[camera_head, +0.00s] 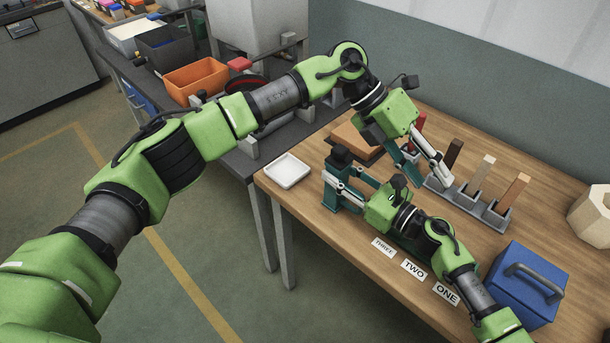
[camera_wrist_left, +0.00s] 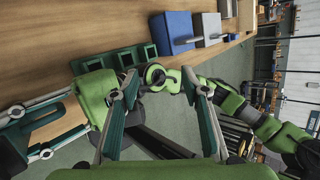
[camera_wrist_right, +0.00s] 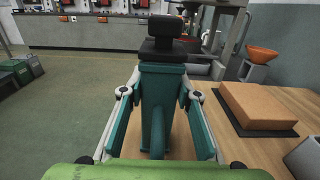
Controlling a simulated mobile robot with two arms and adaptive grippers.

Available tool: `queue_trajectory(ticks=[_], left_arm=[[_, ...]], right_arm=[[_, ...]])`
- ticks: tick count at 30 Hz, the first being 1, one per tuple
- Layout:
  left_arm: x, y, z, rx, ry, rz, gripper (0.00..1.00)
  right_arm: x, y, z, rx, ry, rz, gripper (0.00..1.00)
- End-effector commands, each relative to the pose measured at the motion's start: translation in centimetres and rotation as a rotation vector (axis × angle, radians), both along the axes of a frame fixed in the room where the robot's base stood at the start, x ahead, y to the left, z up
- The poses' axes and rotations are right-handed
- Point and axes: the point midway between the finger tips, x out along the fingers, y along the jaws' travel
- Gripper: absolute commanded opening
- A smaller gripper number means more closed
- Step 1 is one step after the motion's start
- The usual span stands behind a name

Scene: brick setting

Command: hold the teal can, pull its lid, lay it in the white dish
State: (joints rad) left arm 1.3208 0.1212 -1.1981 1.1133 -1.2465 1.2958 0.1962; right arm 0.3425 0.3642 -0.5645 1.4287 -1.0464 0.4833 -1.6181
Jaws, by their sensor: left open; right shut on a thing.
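The teal can (camera_head: 338,163) stands upright near the table's left edge with its dark lid (camera_head: 341,152) on top. My right gripper (camera_head: 338,184) is shut around the can's body. In the right wrist view the can (camera_wrist_right: 157,100) is between the two fingers, and the black lid (camera_wrist_right: 163,42) with its raised knob is clear above them. My left gripper (camera_head: 424,175) is open and empty, pointing down beside the rack, to the right of the can. In the left wrist view nothing is between its fingers (camera_wrist_left: 162,80). The white dish (camera_head: 287,171) is empty at the table's left corner.
A brown block (camera_head: 357,139) lies behind the can. A grey rack (camera_head: 468,202) holds several upright wooden pieces. A blue box (camera_head: 527,284) with a handle stands at the right front. Labels THREE, TWO and ONE (camera_head: 446,294) lie along the front edge.

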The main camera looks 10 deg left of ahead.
Motion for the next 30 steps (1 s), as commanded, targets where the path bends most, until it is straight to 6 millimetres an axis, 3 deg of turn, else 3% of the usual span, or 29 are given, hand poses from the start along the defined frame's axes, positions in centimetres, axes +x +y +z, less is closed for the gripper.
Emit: queue_trajectory(ticks=[4,8,12,16,20,24,30], left_arm=[[-2.7,-3.0,3.8,-0.362,0.202,0.102,0.42],[-2.7,-2.7,8.1,-0.641,0.392,0.241,0.42],[-0.8,0.4,11.6,-0.892,0.609,0.432,0.42],[1.8,5.0,12.8,-1.070,0.819,0.637,0.42],[4.1,10.2,11.6,-1.191,1.034,0.859,0.42],[5.2,15.6,8.1,-1.249,1.269,1.107,0.42],[3.6,20.9,1.6,-1.197,1.571,1.431,0.42]], right_arm=[[0.0,0.0,0.0,-0.001,0.000,-0.001,0.00],[0.0,0.0,0.0,-0.001,0.001,-0.001,0.00],[0.0,0.0,0.0,-0.001,0.001,-0.001,0.00],[0.0,0.0,0.0,-0.001,0.001,-0.001,0.00],[0.0,0.0,-0.1,-0.001,0.001,-0.001,0.00],[0.0,0.0,0.0,-0.001,0.001,-0.001,0.00],[0.0,0.0,0.0,-0.001,0.001,0.000,0.00]])
